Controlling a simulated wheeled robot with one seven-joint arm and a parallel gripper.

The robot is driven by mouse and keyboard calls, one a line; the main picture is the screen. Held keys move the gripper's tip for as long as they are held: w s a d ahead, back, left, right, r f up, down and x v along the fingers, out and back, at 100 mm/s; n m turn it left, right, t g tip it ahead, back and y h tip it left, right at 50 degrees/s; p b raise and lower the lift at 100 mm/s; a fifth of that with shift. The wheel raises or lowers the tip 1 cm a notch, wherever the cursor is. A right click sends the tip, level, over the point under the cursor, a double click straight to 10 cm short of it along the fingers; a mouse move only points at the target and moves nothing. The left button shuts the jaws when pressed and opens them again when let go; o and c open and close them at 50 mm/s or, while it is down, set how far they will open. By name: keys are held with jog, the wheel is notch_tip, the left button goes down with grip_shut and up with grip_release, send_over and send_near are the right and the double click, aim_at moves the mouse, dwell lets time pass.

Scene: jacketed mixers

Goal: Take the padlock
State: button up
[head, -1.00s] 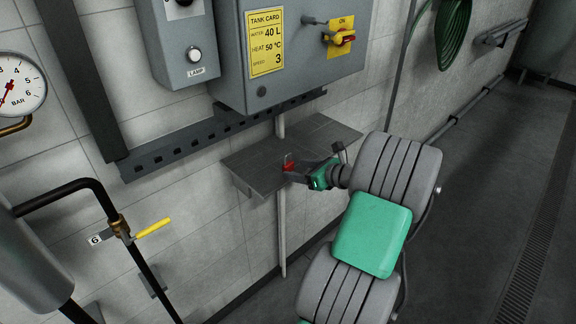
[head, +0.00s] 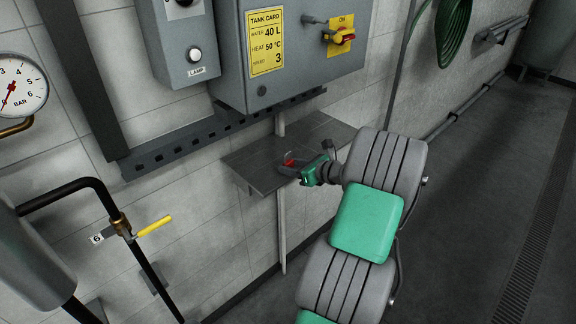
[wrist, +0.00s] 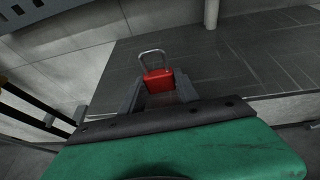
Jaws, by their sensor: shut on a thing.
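The padlock (wrist: 158,81) has a red body and a silver shackle. In the wrist view it sits between my two fingers, shackle toward the wall, over the dark grey shelf (wrist: 240,65). My gripper (wrist: 158,98) is shut on the padlock's red body. In the head view the padlock (head: 289,162) is a small red spot at the tips of my gripper (head: 291,168), above the shelf (head: 255,175). Whether the padlock touches the shelf or is just clear of it, I cannot tell.
A grey control box (head: 300,60) with a yellow tank card and a red-and-yellow switch (head: 341,38) hangs above the shelf. A slotted rail (head: 180,153) runs below it. A pipe valve with a yellow lever (head: 154,226) is at lower left. Open floor lies to the right.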

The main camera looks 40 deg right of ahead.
grip_shut()
